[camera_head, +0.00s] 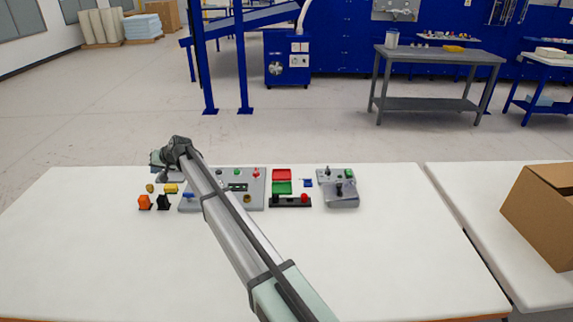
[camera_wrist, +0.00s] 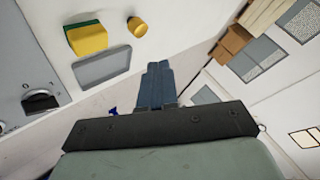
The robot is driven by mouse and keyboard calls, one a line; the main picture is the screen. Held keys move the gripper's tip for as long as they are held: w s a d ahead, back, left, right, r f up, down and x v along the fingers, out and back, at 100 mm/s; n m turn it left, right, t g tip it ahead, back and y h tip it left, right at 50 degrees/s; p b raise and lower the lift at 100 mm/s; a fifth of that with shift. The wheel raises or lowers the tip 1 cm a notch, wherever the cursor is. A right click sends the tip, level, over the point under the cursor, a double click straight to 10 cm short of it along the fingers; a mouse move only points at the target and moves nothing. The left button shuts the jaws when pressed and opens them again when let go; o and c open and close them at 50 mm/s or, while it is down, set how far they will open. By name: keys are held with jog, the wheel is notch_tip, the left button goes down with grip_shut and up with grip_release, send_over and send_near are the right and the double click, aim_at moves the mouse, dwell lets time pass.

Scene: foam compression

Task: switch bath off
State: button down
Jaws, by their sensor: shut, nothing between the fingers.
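In the wrist view, a grey panel (camera_wrist: 22,80) at the left edge carries a black rotary knob (camera_wrist: 40,102) with a small "0" mark beside it. In the head view, a grey control panel (camera_head: 258,186) with coloured buttons stands on the white table, partly hidden by my arm. I cannot tell which control belongs to the bath. My gripper (camera_wrist: 158,68) is shut and empty. Its fingers point away from the panel, to the right of the knob and apart from it. In the head view, my wrist is at the table's far left edge and the fingertips cannot be made out.
A yellow-green block (camera_wrist: 88,38), an orange-yellow knob (camera_wrist: 137,27) and a grey plate (camera_wrist: 101,68) lie near the fingers. Red and green blocks (camera_head: 282,181) and a grey joystick unit (camera_head: 342,195) stand right of the panel. The table front (camera_head: 380,260) is clear. A cardboard box (camera_head: 540,210) sits at right.

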jog(key=w+d+n+h, duration=0.2)
jog(key=w+d, duration=0.3)
jog(key=d, duration=0.6)
jog(key=w+d+n+h, duration=0.1)
jog(key=w+d+n, duration=0.3)
jog(key=d, duration=0.6)
notch_tip(320, 180, up, 6)
jog(key=f+n+g+h, duration=0.1)
jog(key=n+g+h, duration=0.3)
jog(key=n+h, duration=0.3)
send_over(349, 174)
jog(key=n, duration=0.1)
jog(key=shift+w+d+r+y, duration=0.15)
jog(key=shift+r+y, duration=0.1)
jog(key=shift+y, duration=0.15)
notch_tip(349, 174, down, 14)
jog(key=shift+f, duration=0.1)
